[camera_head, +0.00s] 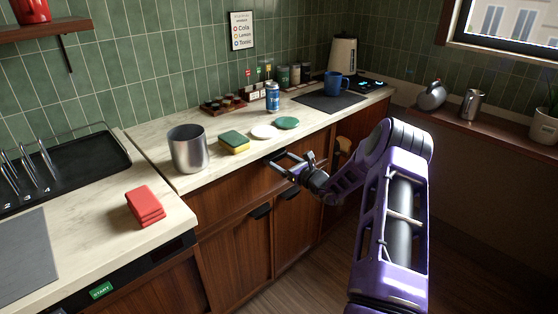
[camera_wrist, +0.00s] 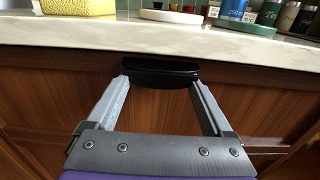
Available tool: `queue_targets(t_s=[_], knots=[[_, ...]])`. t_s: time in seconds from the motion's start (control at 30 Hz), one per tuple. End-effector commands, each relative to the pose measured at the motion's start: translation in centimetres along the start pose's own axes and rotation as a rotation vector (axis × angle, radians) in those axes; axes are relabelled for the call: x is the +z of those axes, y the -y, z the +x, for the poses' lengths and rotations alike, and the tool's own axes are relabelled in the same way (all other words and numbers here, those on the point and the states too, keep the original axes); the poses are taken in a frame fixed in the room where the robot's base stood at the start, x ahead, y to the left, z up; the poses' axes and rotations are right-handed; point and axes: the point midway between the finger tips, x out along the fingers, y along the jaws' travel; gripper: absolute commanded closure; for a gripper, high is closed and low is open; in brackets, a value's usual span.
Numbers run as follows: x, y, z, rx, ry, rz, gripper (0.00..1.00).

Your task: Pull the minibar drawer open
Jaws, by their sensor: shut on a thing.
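The minibar drawer (camera_head: 240,193) is a brown wooden front just under the pale counter; it looks flush with the cabinet. Its black bar handle (camera_wrist: 160,73) lies across the middle of the wrist view, close below the counter edge. My gripper (camera_head: 284,158) is at the drawer front in the head view. In the wrist view my gripper (camera_wrist: 159,80) has one finger at each end of the handle and is shut on it. In the head view the handle is mostly hidden by the fingers.
The counter (camera_head: 225,169) overhangs just above the handle. A steel canister (camera_head: 188,149), a sponge (camera_head: 234,142), a white disc (camera_head: 264,132), a green disc (camera_head: 287,123) and a blue can (camera_head: 272,98) stand on it. Cabinet doors (camera_head: 236,255) with black handles are below. The floor is clear.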

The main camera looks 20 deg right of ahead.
Motion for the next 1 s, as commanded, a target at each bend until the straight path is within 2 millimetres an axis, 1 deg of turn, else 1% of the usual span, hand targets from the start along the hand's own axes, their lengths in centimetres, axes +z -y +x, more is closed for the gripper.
queue_targets(t_s=[0.03,0.2,0.43,0.57,0.67,0.77,1.0], knots=[[0.0,0.0,0.0,0.000,0.000,0.000,0.70],[0.0,0.0,0.0,0.000,0.000,-0.001,1.00],[0.0,0.0,-0.2,0.000,0.000,-0.001,1.00],[0.1,0.1,-0.9,-0.001,0.000,-0.001,1.00],[0.1,0.1,-1.8,-0.002,-0.001,0.000,1.00],[0.1,0.1,-3.2,-0.003,-0.001,0.001,1.00],[0.1,0.1,-7.6,-0.003,-0.002,0.002,1.00]])
